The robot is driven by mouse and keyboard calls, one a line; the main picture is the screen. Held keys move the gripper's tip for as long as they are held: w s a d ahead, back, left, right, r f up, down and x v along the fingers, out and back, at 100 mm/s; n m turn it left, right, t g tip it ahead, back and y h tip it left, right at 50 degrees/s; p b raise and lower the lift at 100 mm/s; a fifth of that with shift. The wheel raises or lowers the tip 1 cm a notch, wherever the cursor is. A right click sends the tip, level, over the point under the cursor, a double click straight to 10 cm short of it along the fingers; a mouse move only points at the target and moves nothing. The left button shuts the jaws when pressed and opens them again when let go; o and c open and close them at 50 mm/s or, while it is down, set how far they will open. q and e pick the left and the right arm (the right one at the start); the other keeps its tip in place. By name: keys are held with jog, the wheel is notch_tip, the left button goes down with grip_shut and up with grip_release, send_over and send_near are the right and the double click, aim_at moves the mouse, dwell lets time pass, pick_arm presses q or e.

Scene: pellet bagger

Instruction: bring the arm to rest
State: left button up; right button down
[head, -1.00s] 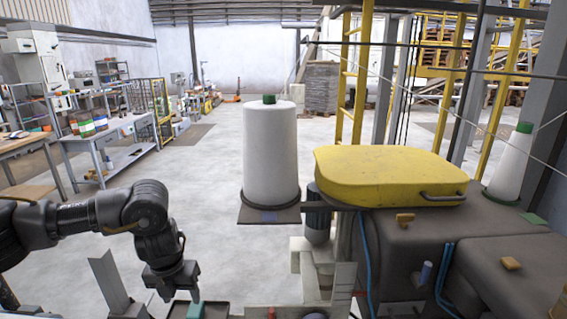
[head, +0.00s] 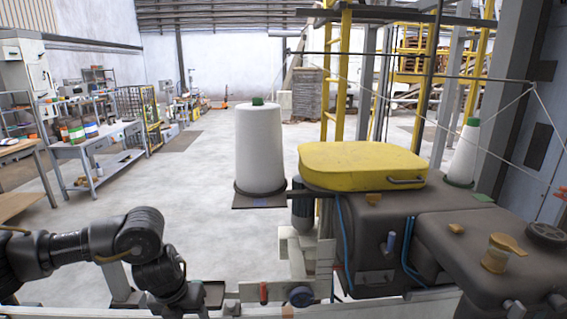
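My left arm (head: 125,240) comes in from the left and bends down at the wrist. My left gripper (head: 182,304) points down at the bottom edge, beside a dark tray (head: 214,292). Its fingertips are cut off or hidden, so I cannot tell whether it is open or holds anything. My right gripper is not in view.
A white thread cone (head: 260,150) stands on a dark plate right of my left arm. The dark machine (head: 370,230) carries a yellow cover (head: 362,165) and fills the right. A workbench (head: 85,150) stands at the left. Open floor (head: 200,215) lies between.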

pick_arm(q)
jog(key=s+d+f+n+t+h, duration=0.15)
jog(key=s+d+n+h, duration=0.35)
jog(key=d, duration=0.7)
jog(key=s+d+n+t+h, duration=0.3)
jog(key=s+d+n+h, duration=0.1)
jog(key=d, duration=0.8)
jog(key=s+a+f+n+t+y, duration=0.1)
jog(key=s+a+f+n+y, duration=0.25)
jog(key=a+n, duration=0.45)
jog(key=s+a+f+n+t+y, duration=0.1)
jog(key=s+a+f+n+y, duration=0.2)
jog(key=a+n, duration=0.5)
jog(key=s+a+f+n+g+y, duration=0.2)
jog(key=s+a+f+n, duration=0.25)
jog(key=s, duration=0.25)
jog(key=s+a+f+n+g+y, duration=0.2)
jog(key=s+a+f+n+g, duration=0.15)
jog(key=s+a, duration=0.3)
notch_tip(320, 180, down, 27)
jog(key=s, duration=0.2)
jog(key=s+a+f+g, duration=0.2)
jog(key=s+f, duration=1.3)
jog(key=shift+s+a, duration=0.3)
jog(key=shift+s, duration=0.1)
